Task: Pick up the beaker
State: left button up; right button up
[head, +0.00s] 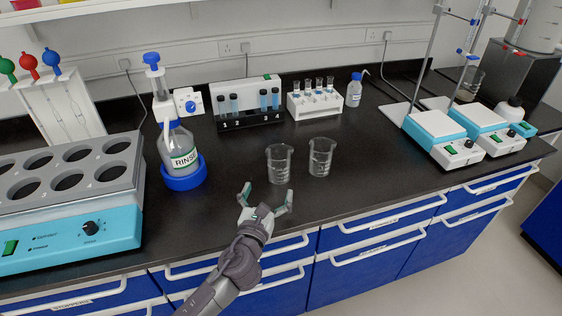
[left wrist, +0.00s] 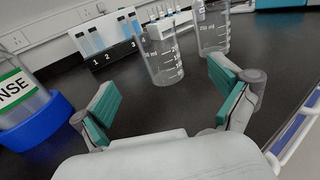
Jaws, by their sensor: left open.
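Two clear glass beakers stand upright on the black bench. The left beaker (head: 279,163) is just beyond my left gripper (head: 266,199), and the right beaker (head: 321,157) is a little farther to the right. My left gripper is open and empty, low over the bench near its front edge. In the left wrist view, the left beaker (left wrist: 162,58) stands ahead of the open fingers (left wrist: 165,105), apart from them. The right beaker (left wrist: 213,28) is behind and to the right, its top cut off by the frame. My right gripper is not in view.
A rinse bottle (head: 178,150) in a blue holder stands left of the gripper. Behind the beakers are a black vial rack (head: 250,119) and a white tube rack (head: 315,105). A water bath (head: 70,200) is at left, hotplates (head: 443,137) at right. Bench right of the beakers is clear.

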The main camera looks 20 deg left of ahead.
aim_at(276, 168)
pick_arm(q)
jog(key=w, duration=0.3)
jog(key=shift+w+a+r, duration=0.1)
jog(key=shift+r, duration=0.15)
jog(key=w, duration=0.2)
jog(key=shift+w+f, duration=0.15)
jog(key=shift+w, duration=0.55)
jog(key=shift+w+a+r, duration=0.15)
jog(key=shift+w+r, duration=0.05)
jog(key=shift+w, duration=0.4)
jog(key=w, duration=0.3)
jog(key=shift+w+a, duration=0.15)
jog(key=shift+w, duration=0.45)
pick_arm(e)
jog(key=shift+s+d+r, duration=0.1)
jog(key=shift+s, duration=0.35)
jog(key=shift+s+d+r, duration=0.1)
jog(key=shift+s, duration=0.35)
pick_arm(q)
jog(key=shift+s, duration=0.1)
jog(key=shift+c, duration=0.4)
